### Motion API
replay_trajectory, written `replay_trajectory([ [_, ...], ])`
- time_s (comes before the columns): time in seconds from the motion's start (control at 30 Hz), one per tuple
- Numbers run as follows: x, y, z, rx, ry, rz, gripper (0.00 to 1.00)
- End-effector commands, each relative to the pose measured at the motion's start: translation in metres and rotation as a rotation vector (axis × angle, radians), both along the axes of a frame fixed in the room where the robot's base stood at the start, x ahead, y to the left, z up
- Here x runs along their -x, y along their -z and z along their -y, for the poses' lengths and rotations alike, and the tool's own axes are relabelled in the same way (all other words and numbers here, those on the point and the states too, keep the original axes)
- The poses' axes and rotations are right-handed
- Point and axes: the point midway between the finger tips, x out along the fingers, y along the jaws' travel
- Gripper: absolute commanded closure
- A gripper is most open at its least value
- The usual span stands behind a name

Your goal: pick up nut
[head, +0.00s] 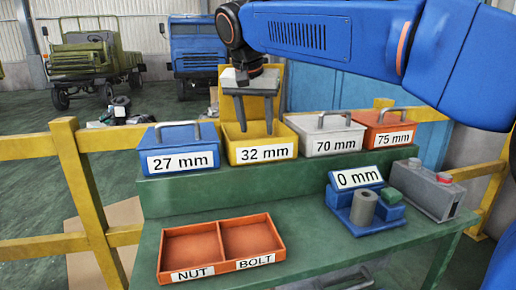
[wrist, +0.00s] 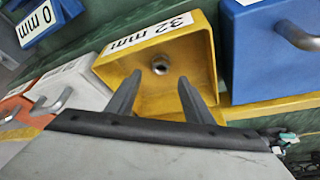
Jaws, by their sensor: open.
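The nut (wrist: 160,67), a small grey metal ring, lies on the floor of the open yellow 32 mm box (wrist: 111,79) in the wrist view. The same yellow box (head: 262,154) stands on the green raised shelf in the head view, where I cannot see the nut. My gripper (head: 254,127) is open and empty, pointing down into the box. In the wrist view its fingertips (wrist: 160,78) appear on either side of the nut. I cannot tell how far above it they are. The orange tray (head: 221,238) has empty NUT and BOLT compartments.
Handled boxes flank the yellow one: blue 27 mm (head: 180,146) at left, white 70 mm (head: 326,135) and orange 75 mm (head: 388,131) at right. A device reading 0 mm (head: 356,178) holds a grey cylinder (head: 363,207). Green tabletop is clear between tray and device.

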Motion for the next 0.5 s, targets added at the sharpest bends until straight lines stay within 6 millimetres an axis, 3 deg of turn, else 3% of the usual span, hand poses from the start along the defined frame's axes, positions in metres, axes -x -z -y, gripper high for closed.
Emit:
replay_trajectory([
  [0.5, -0.016, 0.049, 0.003, 0.000, 0.000, 0.000, 0.53],
])
